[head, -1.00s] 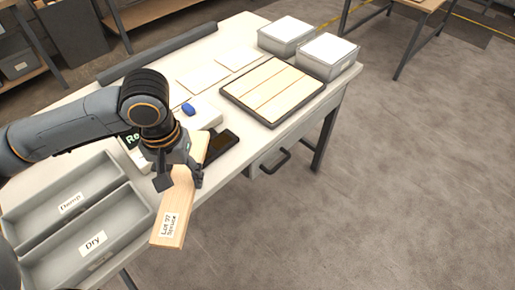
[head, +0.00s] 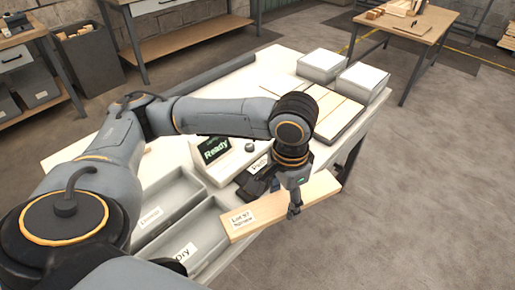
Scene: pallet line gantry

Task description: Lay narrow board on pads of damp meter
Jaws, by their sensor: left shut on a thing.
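My left gripper (head: 289,198) is shut on the narrow pale wooden board (head: 315,190) near its middle. The board points left to right, its right end farther back. A white label (head: 241,218) reading about "Lot 97 Spruce" is near its left end. The damp meter's screen (head: 215,149) shows "Ready" in the head view, left of my wrist. A dark pad-like part (head: 254,185) shows behind the board, partly hidden by my gripper. I cannot tell whether the board touches it. My right gripper is not in view.
Two grey bins, one marked about "Damp" (head: 152,216) and one marked "Dry" (head: 184,254), sit at the table's near left. A dark-framed tray of boards (head: 352,121) and two grey boxes (head: 322,67) (head: 361,83) stand farther back. Open floor lies to the right.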

